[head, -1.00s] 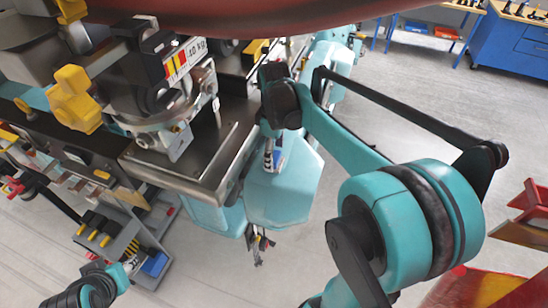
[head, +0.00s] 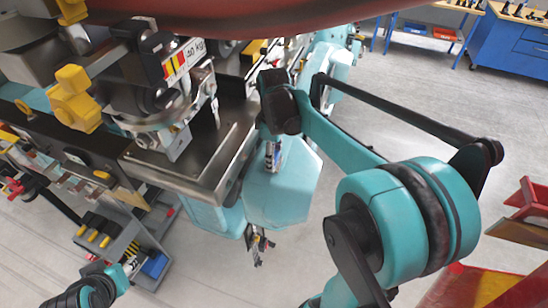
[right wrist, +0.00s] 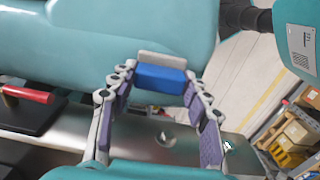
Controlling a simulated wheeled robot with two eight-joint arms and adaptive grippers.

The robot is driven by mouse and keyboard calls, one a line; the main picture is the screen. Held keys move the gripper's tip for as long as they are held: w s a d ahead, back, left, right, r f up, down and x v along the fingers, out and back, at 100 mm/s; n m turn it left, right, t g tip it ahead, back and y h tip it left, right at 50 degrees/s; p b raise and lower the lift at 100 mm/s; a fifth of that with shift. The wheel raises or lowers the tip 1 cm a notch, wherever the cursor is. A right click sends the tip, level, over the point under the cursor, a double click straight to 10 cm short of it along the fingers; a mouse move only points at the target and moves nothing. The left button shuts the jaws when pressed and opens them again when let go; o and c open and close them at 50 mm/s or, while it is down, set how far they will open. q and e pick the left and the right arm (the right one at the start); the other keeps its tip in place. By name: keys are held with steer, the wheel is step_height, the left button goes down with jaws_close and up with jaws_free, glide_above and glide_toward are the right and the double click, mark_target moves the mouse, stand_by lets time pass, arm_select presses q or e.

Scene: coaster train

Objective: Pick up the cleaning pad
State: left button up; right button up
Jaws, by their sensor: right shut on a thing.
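The cleaning pad looks like a blue block (right wrist: 160,80) with a grey strip along its top, in the right wrist view. My right gripper (right wrist: 161,72) has its two jointed fingers on either side of the block and is shut on it. In the head view my right gripper (head: 272,155) points down below the dark wrist, in front of a teal shell. It is small there, and the pad is hard to make out.
A metal platform (head: 185,182) with a raised rim lies left of my right gripper. A yellow knob (head: 75,98) and other machine parts stand at the left. A red-handled block (right wrist: 28,93) sits on metal in the wrist view. Open floor lies to the right, with blue benches (head: 510,45) beyond.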

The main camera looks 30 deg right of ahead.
steer(key=shift+r, duration=0.25)
steer(key=r, duration=0.2)
steer(key=s+r+b, duration=0.1)
steer(key=r, duration=0.1)
steer(key=shift+a, duration=0.1)
steer(key=s+a+r+b, duration=0.1)
steer(key=s+r, duration=0.5)
steer(key=s, duration=0.4)
steer(key=shift+s+r, duration=0.15)
steer(key=shift+s, duration=0.15)
steer(key=shift+a, duration=0.1)
steer(key=shift+o, duration=0.8)
steer(key=shift+c, duration=0.2)
